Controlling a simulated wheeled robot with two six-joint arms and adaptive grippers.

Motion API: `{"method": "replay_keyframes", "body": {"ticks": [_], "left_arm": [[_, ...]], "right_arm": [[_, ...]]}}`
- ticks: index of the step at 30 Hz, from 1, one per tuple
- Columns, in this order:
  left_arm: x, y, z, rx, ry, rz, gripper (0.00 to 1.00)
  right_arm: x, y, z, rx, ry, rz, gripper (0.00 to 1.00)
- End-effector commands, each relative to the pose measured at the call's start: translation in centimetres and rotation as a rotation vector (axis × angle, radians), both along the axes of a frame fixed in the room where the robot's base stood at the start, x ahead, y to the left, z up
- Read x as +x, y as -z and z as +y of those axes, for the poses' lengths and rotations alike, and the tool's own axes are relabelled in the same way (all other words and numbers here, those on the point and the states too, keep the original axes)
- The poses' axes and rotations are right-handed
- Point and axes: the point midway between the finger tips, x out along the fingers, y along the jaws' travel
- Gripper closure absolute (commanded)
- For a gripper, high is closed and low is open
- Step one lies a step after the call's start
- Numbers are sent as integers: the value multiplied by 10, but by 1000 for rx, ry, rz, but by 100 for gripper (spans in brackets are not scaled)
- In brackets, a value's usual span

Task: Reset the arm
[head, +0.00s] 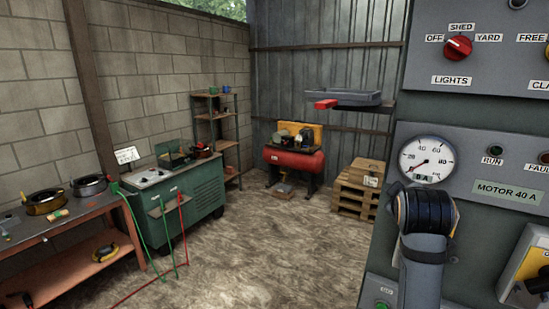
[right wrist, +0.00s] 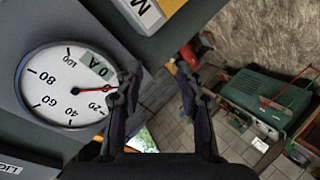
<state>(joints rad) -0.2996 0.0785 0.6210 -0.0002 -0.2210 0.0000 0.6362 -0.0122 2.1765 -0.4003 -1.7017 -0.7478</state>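My right arm rises at the right of the head view, in front of the grey control panel (head: 482,130). Its dark rounded end is just below the round gauge (head: 427,160); the fingers cannot be made out there. In the right wrist view my right gripper (right wrist: 156,70) is open, with two dark fingers apart and nothing between them. The gauge (right wrist: 65,85) is to the left of the fingers, with a red needle and a "0 A" label. I cannot tell whether a finger touches the panel. My left gripper is in neither view.
The panel has a red lights knob (head: 458,47), a "MOTOR 40 A" label (head: 508,191) and a yellow-framed switch (head: 527,265). A workbench (head: 70,222), green cabinet (head: 183,200), red compressor (head: 293,163) and pallets (head: 360,186) stand farther back. The floor between is mostly open, with cables on it.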

Motion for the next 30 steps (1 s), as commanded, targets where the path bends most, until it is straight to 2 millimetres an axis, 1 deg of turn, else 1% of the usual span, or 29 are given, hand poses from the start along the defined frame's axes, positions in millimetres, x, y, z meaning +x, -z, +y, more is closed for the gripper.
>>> {"method": "replay_keyframes", "body": {"ticks": [1,2,3,5,6,8,9,11,12,14,15,17,18,23,24,26,27,29,30], "left_arm": [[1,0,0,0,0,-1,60],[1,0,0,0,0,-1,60],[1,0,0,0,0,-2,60],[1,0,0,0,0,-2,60],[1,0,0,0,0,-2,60],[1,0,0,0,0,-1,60],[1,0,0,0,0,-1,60],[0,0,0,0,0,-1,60],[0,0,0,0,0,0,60],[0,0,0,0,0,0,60],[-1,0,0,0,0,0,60],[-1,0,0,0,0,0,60],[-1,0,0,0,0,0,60],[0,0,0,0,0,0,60],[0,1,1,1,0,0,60],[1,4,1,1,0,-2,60],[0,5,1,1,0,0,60],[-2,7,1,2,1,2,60],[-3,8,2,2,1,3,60]], "right_arm": [[-8,48,2,44,3,56,62],[-14,74,4,76,4,86,62],[-24,108,8,121,11,125,62],[-45,158,13,187,24,186,62],[-61,188,16,231,35,226,62],[-86,227,22,293,55,284,62],[-102,248,25,330,69,318,62],[-126,275,30,378,90,364,62],[-141,290,33,409,104,392,62],[-164,310,37,449,126,433,62],[-178,321,40,472,142,459,62],[-199,337,44,507,163,495,62],[-213,345,46,528,179,518,62],[-267,374,56,609,243,610,62],[-272,385,57,620,257,624,62],[-263,410,54,618,260,626,62],[-261,426,53,618,264,631,62],[-258,450,50,618,269,638,62],[-257,467,49,617,273,645,62]]}}
